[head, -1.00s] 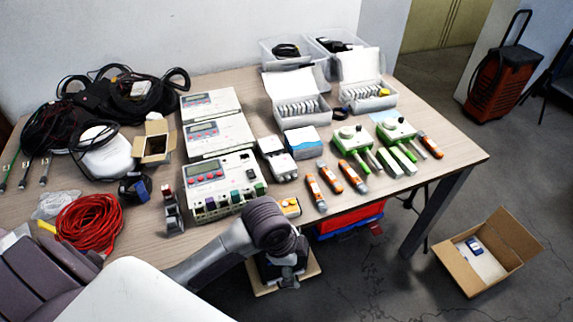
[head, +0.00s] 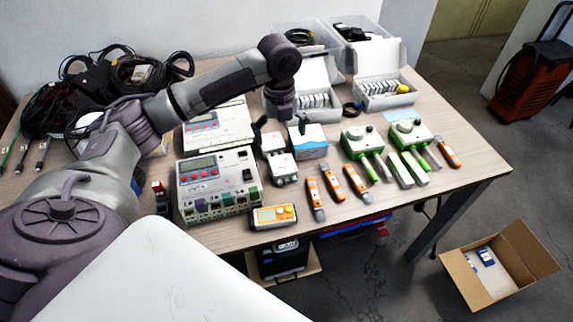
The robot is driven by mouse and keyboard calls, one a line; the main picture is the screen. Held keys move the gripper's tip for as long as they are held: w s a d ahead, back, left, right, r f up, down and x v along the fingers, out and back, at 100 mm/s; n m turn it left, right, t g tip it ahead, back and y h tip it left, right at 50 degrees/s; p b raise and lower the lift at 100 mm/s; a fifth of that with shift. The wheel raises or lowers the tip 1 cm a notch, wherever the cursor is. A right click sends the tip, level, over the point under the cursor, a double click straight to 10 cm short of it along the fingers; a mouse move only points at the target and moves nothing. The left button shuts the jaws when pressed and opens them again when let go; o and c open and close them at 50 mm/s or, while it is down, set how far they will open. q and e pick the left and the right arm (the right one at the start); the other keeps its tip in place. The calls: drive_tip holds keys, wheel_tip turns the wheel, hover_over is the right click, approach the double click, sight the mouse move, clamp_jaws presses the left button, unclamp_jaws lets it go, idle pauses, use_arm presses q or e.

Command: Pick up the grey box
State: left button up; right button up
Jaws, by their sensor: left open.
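A small light grey box (head: 284,172) lies on the table in the head view, between the white instrument with red knobs and the orange handheld meters. A blue-and-white box (head: 310,148) stands just right of it. My left gripper (head: 281,128) is open, pointing down, its dark fingers spread above the far end of the grey box. The gripper partly hides that end, and I cannot tell whether the fingers touch anything. My right gripper is not in view.
White instruments (head: 218,180) stand close on the left. Orange meters (head: 357,183) and green devices (head: 408,135) lie to the right. Open white boxes (head: 388,88) and clear bins stand behind. An open cardboard box (head: 470,290) is on the floor.

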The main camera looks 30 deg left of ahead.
use_arm(q)
hover_over(283, 165)
drive_tip(key=f, duration=0.6)
drive_tip(key=shift+s+f, duration=0.3)
drive_tip(key=shift+s, duration=0.05)
drive_tip(key=shift+w+f, duration=0.1)
drive_tip(key=shift+f, duration=0.8)
drive_tip(key=f, duration=0.4)
drive_tip(key=shift+w+f, duration=0.2)
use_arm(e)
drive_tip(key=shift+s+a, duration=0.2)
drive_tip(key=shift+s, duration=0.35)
use_arm(q)
drive_tip(key=c, duration=1.1)
drive_tip(key=shift+c, duration=0.3)
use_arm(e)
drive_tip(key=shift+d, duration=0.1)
use_arm(q)
drive_tip(key=shift+r, duration=0.2)
